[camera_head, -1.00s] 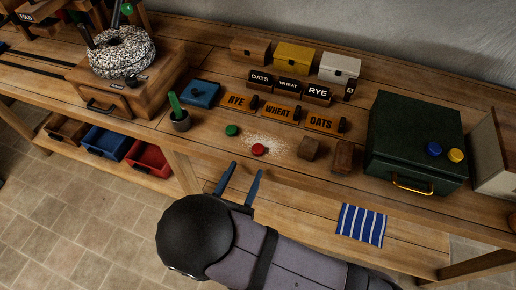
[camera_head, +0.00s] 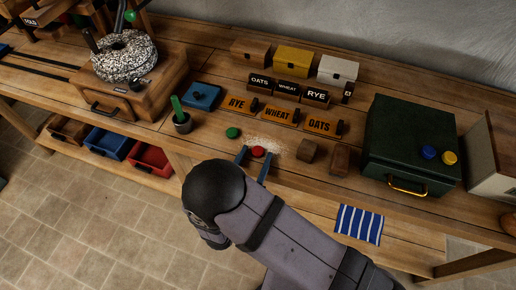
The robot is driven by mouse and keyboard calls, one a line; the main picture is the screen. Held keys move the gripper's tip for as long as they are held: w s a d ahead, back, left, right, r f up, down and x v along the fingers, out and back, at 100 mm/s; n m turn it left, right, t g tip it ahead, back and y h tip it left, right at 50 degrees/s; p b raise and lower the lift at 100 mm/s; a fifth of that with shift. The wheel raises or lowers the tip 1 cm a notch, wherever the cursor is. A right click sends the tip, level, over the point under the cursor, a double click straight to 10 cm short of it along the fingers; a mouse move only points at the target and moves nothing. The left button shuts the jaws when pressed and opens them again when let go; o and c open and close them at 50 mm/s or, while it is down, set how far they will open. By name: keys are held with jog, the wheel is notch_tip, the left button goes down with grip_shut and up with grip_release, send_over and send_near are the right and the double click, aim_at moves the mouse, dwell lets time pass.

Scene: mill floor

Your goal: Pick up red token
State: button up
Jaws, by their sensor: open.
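The red token (camera_head: 258,151) is a small round disc on the wooden bench, at the edge of a pale scatter of flour or grain. My gripper (camera_head: 254,157) is open, with one blue finger on each side of the token as seen from above. I cannot tell how high the fingertips are over the bench or whether they touch the token. My arm hides the bench's front edge below the gripper.
A green token (camera_head: 233,132) lies just left of the red one. Label plates (camera_head: 281,115) lie behind. A green box (camera_head: 410,145) stands right, bearing a blue token (camera_head: 429,152) and a yellow token (camera_head: 449,158).

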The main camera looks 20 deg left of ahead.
jog(key=shift+w, duration=0.15)
jog(key=c, duration=1.1)
jog(key=shift+r+b, duration=0.6)
jog(key=shift+r, duration=4.4)
